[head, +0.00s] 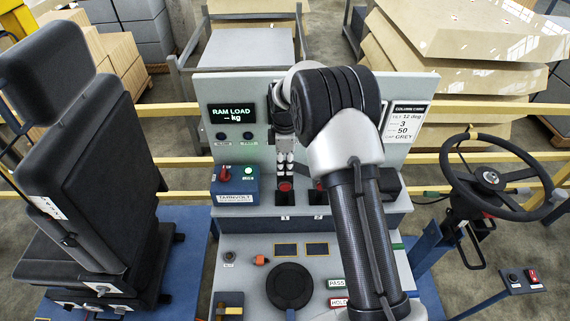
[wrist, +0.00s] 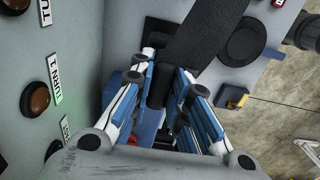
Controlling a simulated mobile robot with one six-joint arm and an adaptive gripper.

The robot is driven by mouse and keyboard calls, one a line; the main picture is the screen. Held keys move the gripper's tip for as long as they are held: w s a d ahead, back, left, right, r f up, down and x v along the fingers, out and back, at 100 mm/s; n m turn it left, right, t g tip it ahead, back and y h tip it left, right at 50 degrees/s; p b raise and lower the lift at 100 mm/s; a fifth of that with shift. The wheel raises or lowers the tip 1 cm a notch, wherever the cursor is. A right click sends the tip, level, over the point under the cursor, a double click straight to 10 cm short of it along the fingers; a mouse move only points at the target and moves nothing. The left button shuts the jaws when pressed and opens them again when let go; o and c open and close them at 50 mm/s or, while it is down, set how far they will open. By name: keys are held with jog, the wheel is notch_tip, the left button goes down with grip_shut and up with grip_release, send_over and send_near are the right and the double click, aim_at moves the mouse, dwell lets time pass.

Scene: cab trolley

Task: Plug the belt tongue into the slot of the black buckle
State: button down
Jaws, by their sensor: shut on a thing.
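My gripper (head: 285,170) is shut on the end of a black belt strap (wrist: 195,45), which runs up and away between the blue-and-white fingers in the wrist view. The belt tongue is mostly hidden between the fingers, and I cannot tell its shape. In the head view the gripper points down just above a black buckle with a red top (head: 285,195), over the label 1. A second black, red-topped buckle (head: 319,197) stands to its right, over the label 2, partly behind my arm. Contact between tongue and buckle cannot be made out.
A blue box (head: 236,191) with a red knob and green light stands left of the buckles. An upright grey panel (head: 235,90) rises behind. A black seat (head: 80,160) is at the left, a steering wheel (head: 490,178) at the right. A black disc (head: 289,286) lies in front.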

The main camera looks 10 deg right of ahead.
jog(key=shift+f, duration=0.4)
jog(key=c, duration=1.4)
grip_release()
jog(key=shift+c, duration=0.2)
notch_tip(320, 180, up, 12)
jog(key=o, duration=1.4)
jog(key=shift+o, duration=0.2)
